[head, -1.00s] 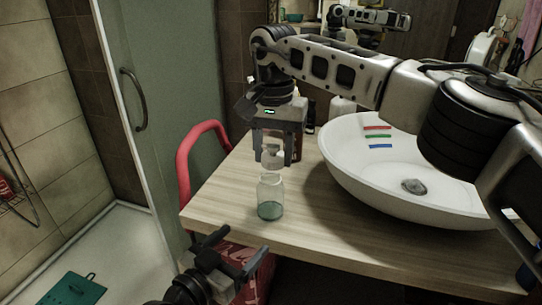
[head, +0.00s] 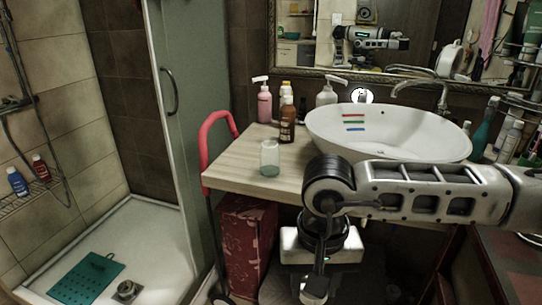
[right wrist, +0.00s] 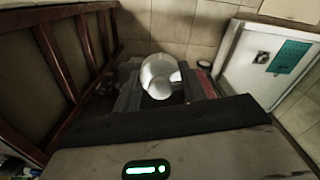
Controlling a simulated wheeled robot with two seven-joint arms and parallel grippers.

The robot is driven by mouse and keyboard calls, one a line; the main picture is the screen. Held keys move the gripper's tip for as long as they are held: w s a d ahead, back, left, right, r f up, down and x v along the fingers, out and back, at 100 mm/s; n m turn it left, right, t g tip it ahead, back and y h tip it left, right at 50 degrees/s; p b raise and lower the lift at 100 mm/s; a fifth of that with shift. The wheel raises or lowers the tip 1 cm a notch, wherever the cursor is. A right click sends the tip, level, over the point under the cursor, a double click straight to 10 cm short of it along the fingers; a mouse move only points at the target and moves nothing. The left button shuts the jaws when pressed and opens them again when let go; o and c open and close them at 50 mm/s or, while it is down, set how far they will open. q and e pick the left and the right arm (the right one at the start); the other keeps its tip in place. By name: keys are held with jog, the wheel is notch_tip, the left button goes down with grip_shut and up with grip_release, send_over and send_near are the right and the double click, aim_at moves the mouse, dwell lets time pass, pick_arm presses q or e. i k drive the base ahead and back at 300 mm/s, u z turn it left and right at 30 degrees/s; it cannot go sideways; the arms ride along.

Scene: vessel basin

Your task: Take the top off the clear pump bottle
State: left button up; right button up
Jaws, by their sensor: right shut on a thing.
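The clear bottle (head: 269,158) stands upright on the wooden counter near its front edge, with bluish-green liquid at the bottom and no top on it. My right gripper (right wrist: 162,92) is shut on a pale, rounded top (right wrist: 158,72), which shows between its fingers in the right wrist view. In the head view my right gripper hangs low, in front of the counter and to the right of the bottle, clear of it. The lower part of what it holds is hidden. My left gripper is out of view.
A white basin (head: 390,140) sits on the wooden counter (head: 232,168). A pink pump bottle (head: 264,104), a brown bottle (head: 287,122) and a white pump bottle (head: 327,97) stand behind. A red patterned box (head: 245,240) is below. A shower tray lies at left.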

aim_at(270, 154)
jog(key=z, duration=0.3)
jog(key=i, duration=0.6)
jog(key=u, duration=0.65)
jog(key=i, duration=0.95)
jog(key=u, duration=0.7)
